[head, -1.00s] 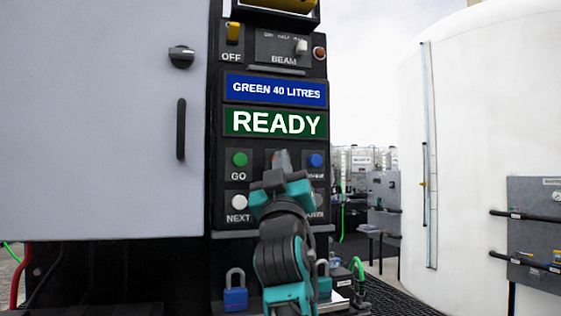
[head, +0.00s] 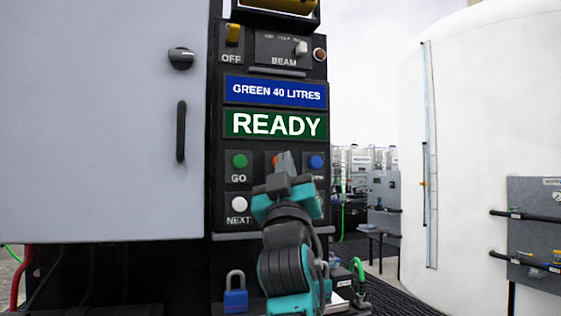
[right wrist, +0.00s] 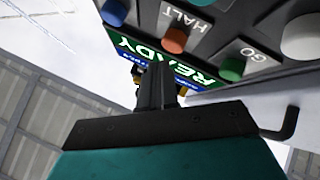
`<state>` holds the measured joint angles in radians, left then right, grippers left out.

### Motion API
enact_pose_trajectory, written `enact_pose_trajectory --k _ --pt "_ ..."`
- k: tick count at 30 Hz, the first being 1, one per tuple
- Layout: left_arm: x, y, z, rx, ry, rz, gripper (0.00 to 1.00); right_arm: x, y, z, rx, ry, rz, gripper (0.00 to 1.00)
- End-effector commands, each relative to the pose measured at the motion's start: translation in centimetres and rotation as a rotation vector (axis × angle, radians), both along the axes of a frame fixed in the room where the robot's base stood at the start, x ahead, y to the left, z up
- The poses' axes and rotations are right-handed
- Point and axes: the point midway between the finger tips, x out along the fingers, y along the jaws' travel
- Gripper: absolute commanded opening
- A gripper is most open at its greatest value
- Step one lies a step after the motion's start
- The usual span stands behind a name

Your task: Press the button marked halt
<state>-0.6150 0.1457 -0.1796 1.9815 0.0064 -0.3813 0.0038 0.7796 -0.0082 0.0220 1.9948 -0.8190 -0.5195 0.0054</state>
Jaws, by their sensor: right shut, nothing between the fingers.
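The halt button is an orange-red round button (right wrist: 174,40) beside the label HALT in the right wrist view. In the head view only a sliver of it (head: 275,160) shows beside my right gripper's fingers. My right gripper (head: 283,161) is shut and empty, in front of the button panel. In the right wrist view its closed fingers (right wrist: 158,82) point toward the panel near the halt button. I cannot tell whether they touch it. My left gripper is out of view.
Close by are the green GO button (head: 239,160), the white NEXT button (head: 239,203) and a blue button (head: 316,161). Above them a green sign (head: 275,124) reads READY. A blue padlock (head: 235,299) hangs below. A grey cabinet door (head: 100,120) stands left.

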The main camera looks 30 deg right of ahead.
Motion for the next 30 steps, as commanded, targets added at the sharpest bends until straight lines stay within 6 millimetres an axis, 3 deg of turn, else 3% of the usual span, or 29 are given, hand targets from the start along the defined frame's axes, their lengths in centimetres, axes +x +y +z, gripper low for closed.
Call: enact_pose_trajectory --k 8,21,30 --pt "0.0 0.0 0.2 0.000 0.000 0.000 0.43 -0.4 0.1 0.1 -0.001 -0.001 0.000 0.00" --pt "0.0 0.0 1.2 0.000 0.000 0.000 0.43 -4.4 1.1 0.1 0.000 0.000 0.001 0.00" --pt "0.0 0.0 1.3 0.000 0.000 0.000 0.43 -4.9 1.2 0.0 0.000 0.000 0.001 0.00"
